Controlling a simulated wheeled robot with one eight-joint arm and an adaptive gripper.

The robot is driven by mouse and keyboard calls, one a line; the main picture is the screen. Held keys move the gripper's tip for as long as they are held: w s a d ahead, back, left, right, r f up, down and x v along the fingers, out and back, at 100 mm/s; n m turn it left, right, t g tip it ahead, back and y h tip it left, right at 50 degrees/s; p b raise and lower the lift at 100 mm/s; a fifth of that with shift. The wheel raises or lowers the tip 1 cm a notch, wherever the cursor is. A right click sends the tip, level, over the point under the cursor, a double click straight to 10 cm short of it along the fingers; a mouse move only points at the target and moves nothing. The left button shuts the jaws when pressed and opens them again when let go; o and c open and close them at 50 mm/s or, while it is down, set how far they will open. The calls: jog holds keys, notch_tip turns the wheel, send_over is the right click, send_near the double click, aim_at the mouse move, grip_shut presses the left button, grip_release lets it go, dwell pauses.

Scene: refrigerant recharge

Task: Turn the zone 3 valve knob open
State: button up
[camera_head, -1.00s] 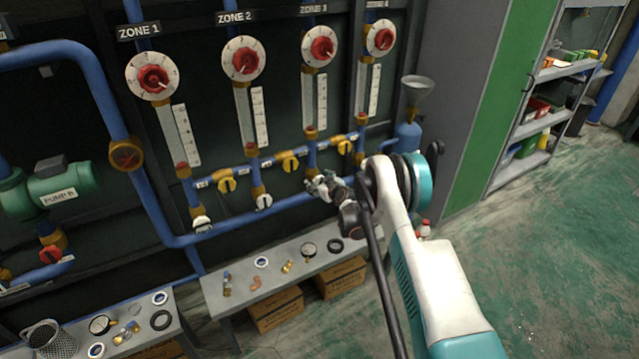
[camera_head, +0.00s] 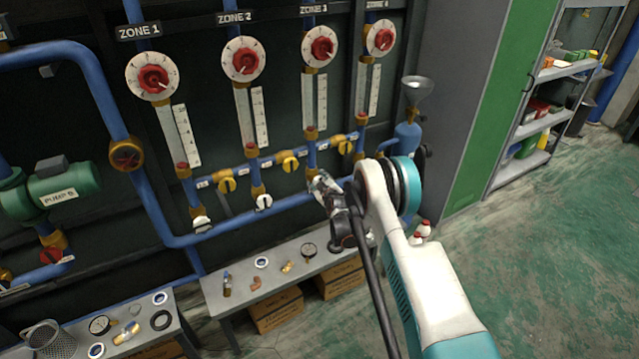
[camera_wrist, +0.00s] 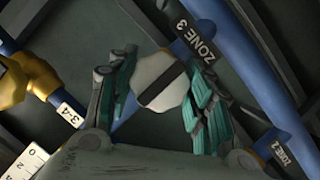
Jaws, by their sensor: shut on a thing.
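The zone 3 valve knob (camera_wrist: 160,82) is white and faceted with a dark bar across its face. In the wrist view it sits between the teal finger pads of my gripper (camera_wrist: 158,95), which is shut on it. The dark bar slants up to the right. A "ZONE 3" label (camera_wrist: 196,40) is on the blue pipe beside it. In the head view my gripper (camera_head: 322,184) is at the foot of the zone 3 pipe, and largely hides the knob there.
White knobs of zone 1 (camera_head: 202,224) and zone 2 (camera_head: 264,202) are to the left. Yellow valves (camera_head: 290,163) and red-centred dials (camera_head: 322,46) are above. A bench (camera_head: 235,299) with small parts stands below. Green floor (camera_head: 540,250) is open at right.

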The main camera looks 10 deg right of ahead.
jog(key=o, duration=1.1)
jog(key=v, duration=1.2)
